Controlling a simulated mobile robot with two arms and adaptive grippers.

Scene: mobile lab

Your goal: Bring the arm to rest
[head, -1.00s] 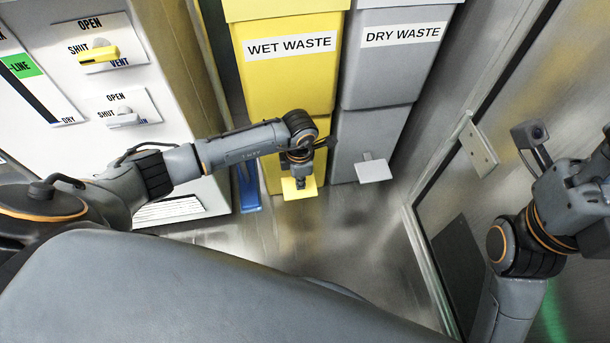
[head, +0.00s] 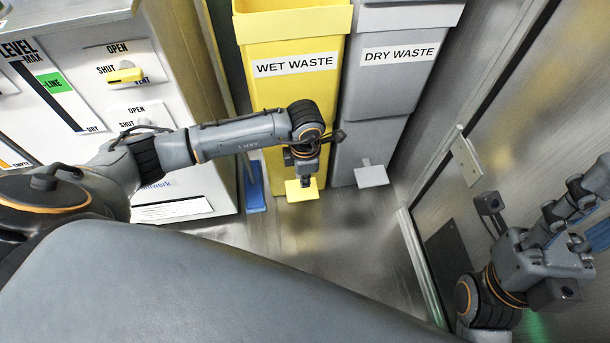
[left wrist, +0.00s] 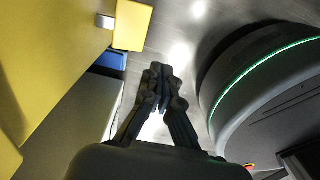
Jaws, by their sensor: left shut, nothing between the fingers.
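My left arm reaches across from the left in the head view. Its gripper (head: 307,176) points down in front of the yellow wet waste bin, above its yellow pedal. In the left wrist view the two dark fingers (left wrist: 160,72) meet at the tips with nothing between them. My right gripper (head: 580,205) is at the right edge of the head view, pointing up and right beside the metal wall. Its fingers overlap in the picture, so I cannot tell how far apart they are.
The yellow wet waste bin (head: 285,100) and grey dry waste bin (head: 385,90) stand side by side, with a yellow pedal (head: 301,190) and a grey pedal (head: 371,176). A white panelled machine (head: 175,185) stands left. The metal floor (head: 350,240) before the bins is clear.

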